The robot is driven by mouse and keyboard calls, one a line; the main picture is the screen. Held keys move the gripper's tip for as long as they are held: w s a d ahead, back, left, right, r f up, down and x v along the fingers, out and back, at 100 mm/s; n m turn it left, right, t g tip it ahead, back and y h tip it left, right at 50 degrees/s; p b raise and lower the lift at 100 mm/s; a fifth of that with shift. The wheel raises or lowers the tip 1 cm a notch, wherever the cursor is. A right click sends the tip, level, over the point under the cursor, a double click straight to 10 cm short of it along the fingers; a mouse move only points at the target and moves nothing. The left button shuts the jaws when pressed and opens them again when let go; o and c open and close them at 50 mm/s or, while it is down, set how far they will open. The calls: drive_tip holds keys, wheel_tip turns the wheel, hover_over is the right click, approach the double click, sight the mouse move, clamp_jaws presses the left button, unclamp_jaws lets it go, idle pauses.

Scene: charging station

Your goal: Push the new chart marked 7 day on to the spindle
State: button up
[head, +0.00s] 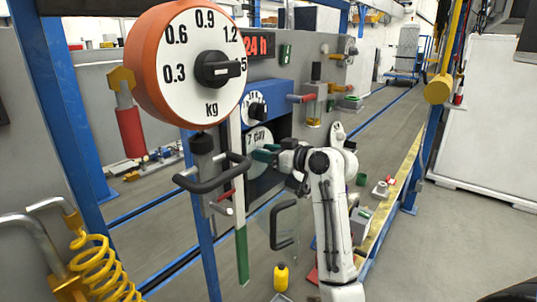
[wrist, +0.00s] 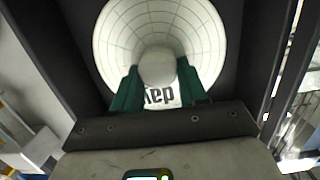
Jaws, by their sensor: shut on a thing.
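The white round chart (head: 258,138) marked 7 day stands upright in front of the dark recess below the blue panel in the head view. In the wrist view the chart (wrist: 120,40) fills the top middle, with green grid lines and the word "day" upside down. A pale round knob (wrist: 158,66) stands out at its centre. My gripper (head: 262,153) is shut on the chart at this knob, with its green fingers (wrist: 158,78) on either side. The spindle is hidden behind the chart, so I cannot tell whether the chart touches it.
A blue panel (head: 277,97) with a small dial sits above the chart. A large orange-rimmed kg dial (head: 190,62) and a black handle (head: 212,176) stand at the near left. A red 24 h display (head: 256,46) is above. Dark side walls flank the chart closely in the wrist view.

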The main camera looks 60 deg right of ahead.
drive_tip(key=shift+w, duration=0.25)
drive_tip(key=o, duration=1.2)
drive_tip(key=b+v, duration=0.2)
drive_tip(key=v, duration=0.8)
drive_tip(key=shift+s+a, duration=0.1)
drive_tip(key=shift+s, duration=0.25)
